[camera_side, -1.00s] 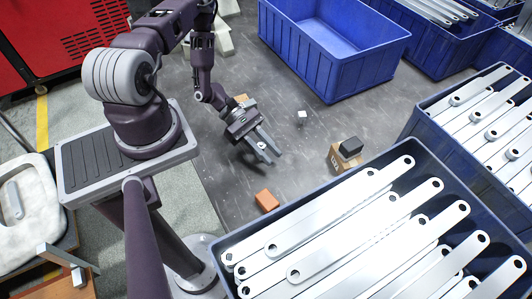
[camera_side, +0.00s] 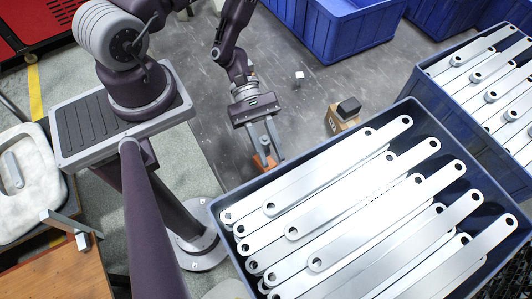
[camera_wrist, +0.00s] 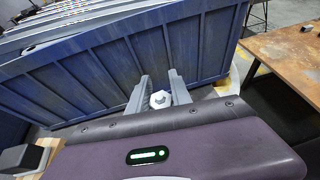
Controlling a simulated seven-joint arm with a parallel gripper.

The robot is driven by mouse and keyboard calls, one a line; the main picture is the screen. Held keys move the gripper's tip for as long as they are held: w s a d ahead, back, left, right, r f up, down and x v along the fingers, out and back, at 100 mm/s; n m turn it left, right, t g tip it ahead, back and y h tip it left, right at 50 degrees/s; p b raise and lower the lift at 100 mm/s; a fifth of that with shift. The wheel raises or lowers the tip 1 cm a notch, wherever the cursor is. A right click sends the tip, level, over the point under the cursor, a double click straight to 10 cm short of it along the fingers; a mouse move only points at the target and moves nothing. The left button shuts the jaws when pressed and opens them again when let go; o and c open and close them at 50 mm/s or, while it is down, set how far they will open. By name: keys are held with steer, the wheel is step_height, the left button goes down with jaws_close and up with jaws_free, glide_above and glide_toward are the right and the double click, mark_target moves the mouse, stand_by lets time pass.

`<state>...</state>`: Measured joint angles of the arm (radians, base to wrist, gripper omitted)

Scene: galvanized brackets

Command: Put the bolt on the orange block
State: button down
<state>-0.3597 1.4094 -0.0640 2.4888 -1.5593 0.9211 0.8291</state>
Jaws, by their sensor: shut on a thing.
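My gripper (camera_side: 268,155) points down with its two fingers shut on a silvery metal bolt (camera_side: 265,141). The bolt's six-sided head (camera_wrist: 160,99) shows between the fingers in the wrist view. The orange block (camera_side: 260,163) lies on the grey floor mat at the fingertips in the side view, partly hidden by them. The bolt is over or close beside the block; I cannot tell whether they touch. The block is not visible in the wrist view.
A blue crate of metal brackets (camera_side: 228,210) stands close to the right of my gripper; its ribbed wall (camera_wrist: 95,75) fills the wrist view. A cardboard box (camera_side: 335,122) with a black block (camera_side: 348,107) on it stands further right. Empty blue bins (camera_side: 350,38) are behind.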

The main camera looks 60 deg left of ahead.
mark_target(266, 151)
step_height(266, 151, down, 4)
steer(key=shift+f, duration=0.1)
steer(key=c, duration=1.2)
jaws_free()
steer(key=shift+f, duration=0.1)
steer(key=shift+o, duration=0.2)
